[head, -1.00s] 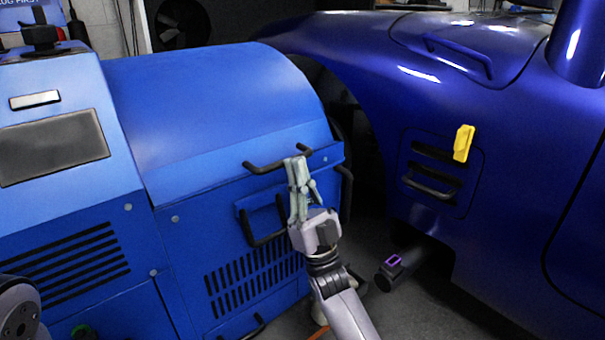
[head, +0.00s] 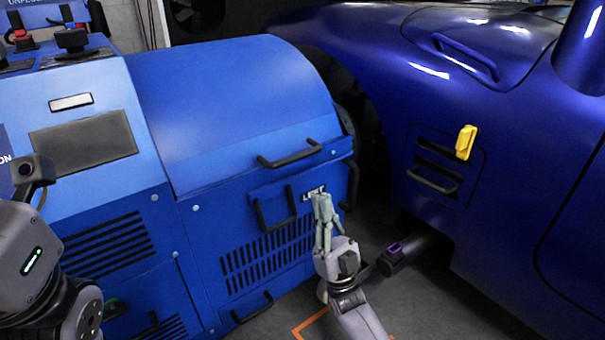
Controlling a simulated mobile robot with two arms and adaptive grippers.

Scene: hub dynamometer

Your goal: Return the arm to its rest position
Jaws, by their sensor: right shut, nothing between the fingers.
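My right gripper (head: 322,208) is in front of the lower front of the blue dynamometer cabinet (head: 235,105). Its fingers are shut with nothing between them and point upward, just below a small label (head: 312,192). A black handle (head: 289,154) on the cabinet's curved cover is above the fingers, and I see a gap between them. A second black handle (head: 275,212) is to the left of the fingers. My left arm (head: 40,270) shows at the lower left; its gripper is not recognisable in the picture.
A dark blue vehicle (head: 480,130) stands to the right, with a yellow part (head: 466,142) on its side vent. A dark cylinder (head: 403,255) with a purple mark sits low between cabinet and vehicle. Grey floor (head: 430,310) with an orange line is open at lower right.

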